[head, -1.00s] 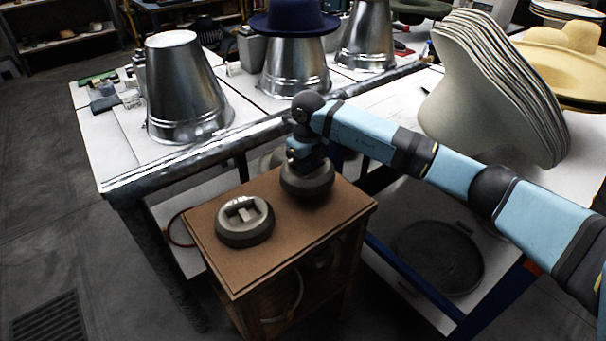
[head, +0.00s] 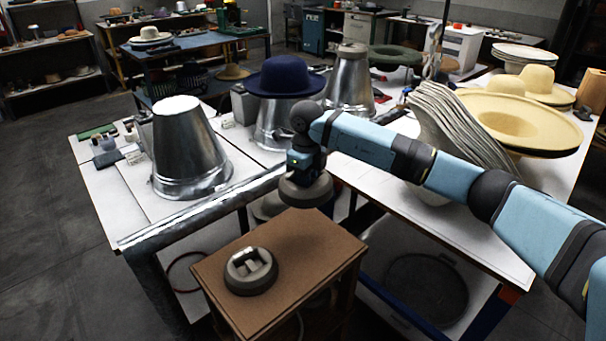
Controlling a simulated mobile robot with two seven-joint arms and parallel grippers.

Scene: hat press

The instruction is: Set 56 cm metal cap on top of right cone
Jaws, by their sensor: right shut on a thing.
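My right gripper (head: 304,170) points down and is shut on a grey round metal cap (head: 306,191), with its fingers mostly hidden. The held cap is level and raised just above the far edge of the wooden cabinet. A second grey round cap (head: 250,271) with a raised grip in its middle lies on the cabinet top. No size marking is readable on either cap. The right cone (head: 351,85), shiny metal, stands at the back of the white table, beyond the gripper. My left gripper is not in view.
The left cone (head: 187,150) stands bare on the table. A blue hat (head: 285,78) sits on the middle cone (head: 270,124). A stack of pale felt hats (head: 455,125) stands close behind my right arm. The cabinet top (head: 300,240) is partly clear.

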